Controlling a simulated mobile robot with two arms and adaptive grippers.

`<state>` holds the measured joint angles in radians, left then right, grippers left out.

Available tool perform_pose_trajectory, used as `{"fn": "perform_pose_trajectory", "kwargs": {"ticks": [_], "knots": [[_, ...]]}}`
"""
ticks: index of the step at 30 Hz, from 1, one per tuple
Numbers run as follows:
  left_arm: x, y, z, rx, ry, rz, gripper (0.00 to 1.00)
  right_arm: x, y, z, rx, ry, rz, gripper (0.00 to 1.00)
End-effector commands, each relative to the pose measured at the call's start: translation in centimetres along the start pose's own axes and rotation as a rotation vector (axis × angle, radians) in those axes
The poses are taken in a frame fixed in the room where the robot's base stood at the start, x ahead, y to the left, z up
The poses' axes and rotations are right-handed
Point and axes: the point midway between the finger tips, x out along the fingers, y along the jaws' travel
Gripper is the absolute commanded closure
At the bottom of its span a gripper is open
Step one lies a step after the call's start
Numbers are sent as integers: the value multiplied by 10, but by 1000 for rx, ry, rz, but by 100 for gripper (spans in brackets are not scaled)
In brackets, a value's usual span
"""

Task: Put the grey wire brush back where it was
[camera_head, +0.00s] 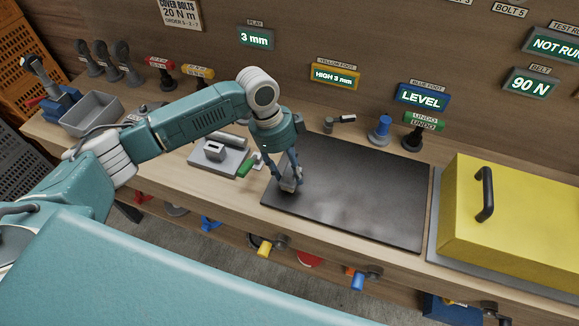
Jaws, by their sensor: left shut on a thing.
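My left gripper (288,182) points down over the left end of the dark plate (350,190). It is shut on a small grey thing (289,187), which looks like the grey wire brush. The fingers hide much of it, and I cannot tell whether it touches the plate. My right gripper is not in view.
A grey block on a tray (213,157) and a green-handled tool (247,166) lie left of the plate. A yellow cover with a black handle (520,215) stands to the right. A blue knob (380,130) and a black knob (412,137) stand behind. The plate's middle is clear.

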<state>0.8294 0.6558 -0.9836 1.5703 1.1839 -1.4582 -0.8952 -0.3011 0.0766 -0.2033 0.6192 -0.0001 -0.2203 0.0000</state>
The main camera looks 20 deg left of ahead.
Motion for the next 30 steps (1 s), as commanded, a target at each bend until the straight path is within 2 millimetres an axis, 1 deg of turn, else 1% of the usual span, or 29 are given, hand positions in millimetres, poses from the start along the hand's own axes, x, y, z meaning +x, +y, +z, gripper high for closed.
{"fn": "perform_pose_trajectory", "kwargs": {"ticks": [8, 9, 12, 20, 23, 26, 30], "knots": [[2, 0, 0, 0, 0, 0, 82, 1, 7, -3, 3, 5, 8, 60], [3, 0, 1, 0, 0, 0, 55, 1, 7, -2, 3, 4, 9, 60], [2, 0, 0, 0, 0, 0, 38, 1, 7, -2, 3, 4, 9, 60], [2, 0, 1, 0, 0, 0, 38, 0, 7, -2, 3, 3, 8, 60], [-2, -1, 0, 0, 0, -2, 38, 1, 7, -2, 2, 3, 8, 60], [-14, -1, 1, 1, -1, -4, 38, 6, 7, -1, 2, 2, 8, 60], [-42, -2, 1, 0, 0, -6, 38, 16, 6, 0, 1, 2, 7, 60]]}}
